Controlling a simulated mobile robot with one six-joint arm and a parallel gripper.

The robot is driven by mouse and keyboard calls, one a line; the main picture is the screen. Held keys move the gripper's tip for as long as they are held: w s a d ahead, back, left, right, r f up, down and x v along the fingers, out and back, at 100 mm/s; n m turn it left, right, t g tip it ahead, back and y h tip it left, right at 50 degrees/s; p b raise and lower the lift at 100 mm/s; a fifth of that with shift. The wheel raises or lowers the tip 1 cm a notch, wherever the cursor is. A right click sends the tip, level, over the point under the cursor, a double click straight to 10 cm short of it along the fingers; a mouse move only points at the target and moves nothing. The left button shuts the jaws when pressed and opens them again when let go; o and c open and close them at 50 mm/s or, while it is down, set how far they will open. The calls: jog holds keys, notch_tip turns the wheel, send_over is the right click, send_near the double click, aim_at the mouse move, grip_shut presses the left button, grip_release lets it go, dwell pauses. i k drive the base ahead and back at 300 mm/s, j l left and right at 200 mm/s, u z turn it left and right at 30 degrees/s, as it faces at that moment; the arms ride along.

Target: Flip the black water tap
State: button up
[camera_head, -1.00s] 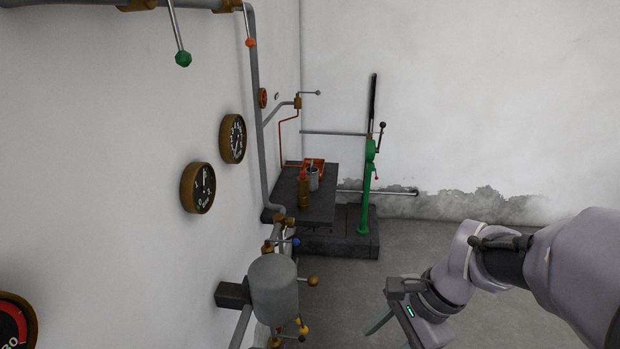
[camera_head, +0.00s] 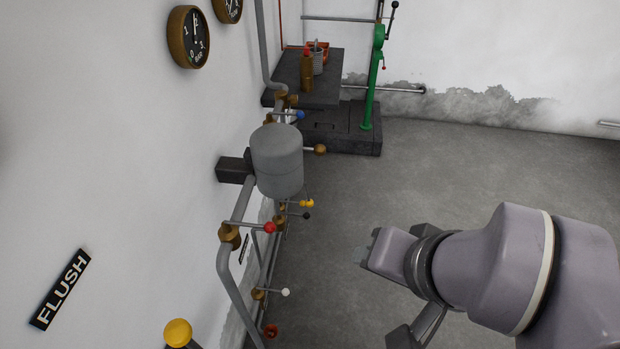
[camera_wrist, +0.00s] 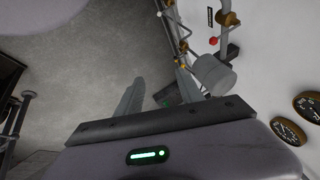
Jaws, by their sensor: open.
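The black water tap (camera_head: 306,215) is a small black knob on a short lever, on the pipework low along the left wall. It sits just below a yellow-knobbed tap (camera_head: 306,203), beneath the grey cylinder (camera_head: 277,160). In the wrist view the pipes show upside down at the upper right, and I cannot clearly pick out the black knob. My gripper (camera_wrist: 158,90) is open with nothing between its two fingers. In the head view my arm is to the right of the taps, apart from them, over the floor.
Other taps nearby have red (camera_head: 269,227), white (camera_head: 286,292) and blue (camera_head: 299,115) knobs. A larger yellow knob (camera_head: 178,332) is in the near foreground. A dark table (camera_head: 325,88) and a green stand (camera_head: 372,85) are at the back. The floor between the wall and my arm is clear.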

aim_at(307, 215)
jog(key=i+l+u, duration=0.2)
jog(key=i+u, duration=0.15)
jog(key=u, duration=0.15)
jog(key=i+l+u, duration=0.45)
jog(key=k+j, duration=0.1)
